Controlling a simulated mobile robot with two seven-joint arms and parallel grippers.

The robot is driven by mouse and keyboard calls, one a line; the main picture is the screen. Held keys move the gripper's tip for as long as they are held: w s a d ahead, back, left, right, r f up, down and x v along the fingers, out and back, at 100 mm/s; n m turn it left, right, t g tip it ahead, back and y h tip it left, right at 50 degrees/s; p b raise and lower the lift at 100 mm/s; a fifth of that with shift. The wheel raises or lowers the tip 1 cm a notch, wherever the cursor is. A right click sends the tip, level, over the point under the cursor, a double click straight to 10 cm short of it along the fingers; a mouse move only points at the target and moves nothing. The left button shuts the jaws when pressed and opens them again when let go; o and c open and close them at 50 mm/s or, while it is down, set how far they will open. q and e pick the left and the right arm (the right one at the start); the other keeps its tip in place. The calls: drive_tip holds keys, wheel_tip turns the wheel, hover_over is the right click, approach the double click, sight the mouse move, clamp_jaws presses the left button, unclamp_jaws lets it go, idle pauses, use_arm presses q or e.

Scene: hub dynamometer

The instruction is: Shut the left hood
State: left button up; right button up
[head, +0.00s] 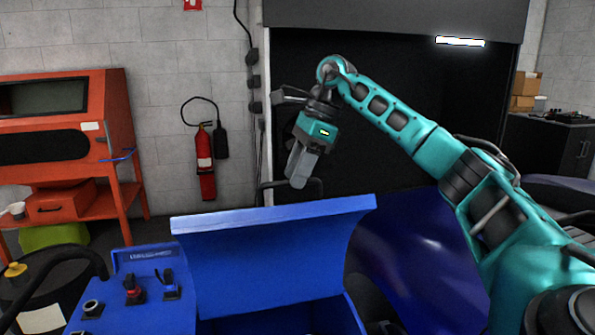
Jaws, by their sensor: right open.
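A blue hood (262,262) stands raised and open on the blue machine in the lower middle of the head view. Its top edge bends over, and an opening shows below it at the lower right. My right gripper (298,182) points down just above the hood's top edge in the picture, with a small visible gap. It is open and holds nothing. I cannot tell whether it is over the edge or behind it. My left gripper is out of view.
A blue control panel (135,305) with knobs sits left of the hood. A dark blue glossy curved body (440,255) lies to the right. A red extinguisher (205,150) hangs on the wall; an orange cabinet (115,130) stands at left. Cardboard boxes (525,90) sit far right.

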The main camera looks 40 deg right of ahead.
clamp_jaws()
idle(0.4)
idle(0.4)
